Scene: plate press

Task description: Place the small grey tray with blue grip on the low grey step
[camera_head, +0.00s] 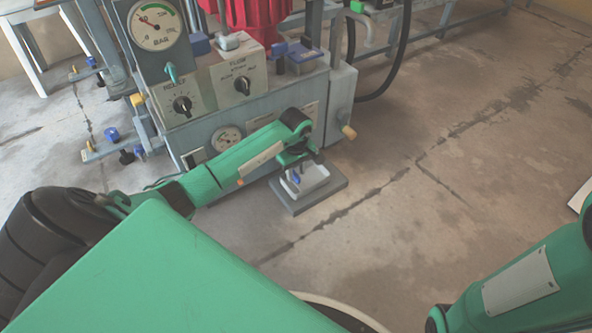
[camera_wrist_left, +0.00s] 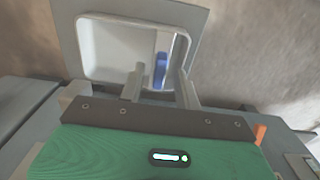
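The small grey tray (camera_head: 316,184) appears to rest on the low grey step (camera_head: 336,193), beside the press base; a small gap under it cannot be ruled out. In the left wrist view the pale tray (camera_wrist_left: 108,45) lies within the outline of the step (camera_wrist_left: 66,22). Its upright blue grip (camera_wrist_left: 160,70) stands between the fingertips of my left gripper (camera_wrist_left: 160,80), with a visible gap on each side. The left gripper (camera_head: 296,160) is open just above the tray and partly hides it. My right gripper is out of view.
The grey press (camera_head: 270,105) with gauges and knobs stands right behind the step.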

